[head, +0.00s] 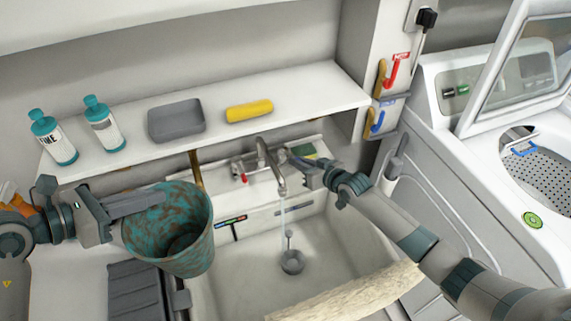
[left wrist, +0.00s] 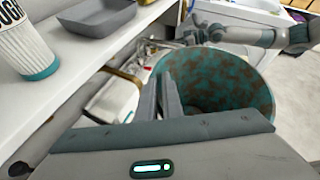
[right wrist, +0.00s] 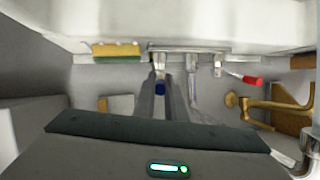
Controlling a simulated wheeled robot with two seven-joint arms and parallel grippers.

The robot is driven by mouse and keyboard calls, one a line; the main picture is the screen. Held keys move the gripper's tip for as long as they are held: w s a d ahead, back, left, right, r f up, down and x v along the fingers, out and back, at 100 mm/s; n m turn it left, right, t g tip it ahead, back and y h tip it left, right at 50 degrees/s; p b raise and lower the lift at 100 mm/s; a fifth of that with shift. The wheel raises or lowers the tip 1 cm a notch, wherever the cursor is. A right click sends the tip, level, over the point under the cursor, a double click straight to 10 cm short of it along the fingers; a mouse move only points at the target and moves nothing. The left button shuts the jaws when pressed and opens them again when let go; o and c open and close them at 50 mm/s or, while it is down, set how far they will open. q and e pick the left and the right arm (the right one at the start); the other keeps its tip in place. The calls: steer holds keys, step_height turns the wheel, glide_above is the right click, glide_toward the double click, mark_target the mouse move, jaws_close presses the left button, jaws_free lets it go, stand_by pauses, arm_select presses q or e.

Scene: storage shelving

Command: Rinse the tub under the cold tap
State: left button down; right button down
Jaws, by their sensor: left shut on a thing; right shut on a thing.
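The tub (head: 165,225) is a teal bucket with brown stains, mouth tilted up. My left gripper (head: 150,201) is shut on its rim and holds it over the left edge of the sink. In the left wrist view the tub (left wrist: 235,85) opens beyond the fingers. The tap spout (head: 268,155) pours a thin stream of water (head: 282,215) into the sink, to the right of the tub and apart from it. My right gripper (head: 298,161) is shut on the cold tap handle, whose blue end (right wrist: 160,88) shows between the fingers. The red hot handle (head: 241,172) is free.
The white sink (head: 330,240) has a grey plug (head: 291,262) inside and a cream roll (head: 350,293) across its front. A shelf (head: 300,100) above holds two bottles, a grey tray (head: 176,119) and a yellow sponge (head: 249,110). A washing machine (head: 480,90) stands right.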

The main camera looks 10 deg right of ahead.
steer(key=c, duration=1.8)
jaws_free()
steer(key=shift+s, duration=0.1)
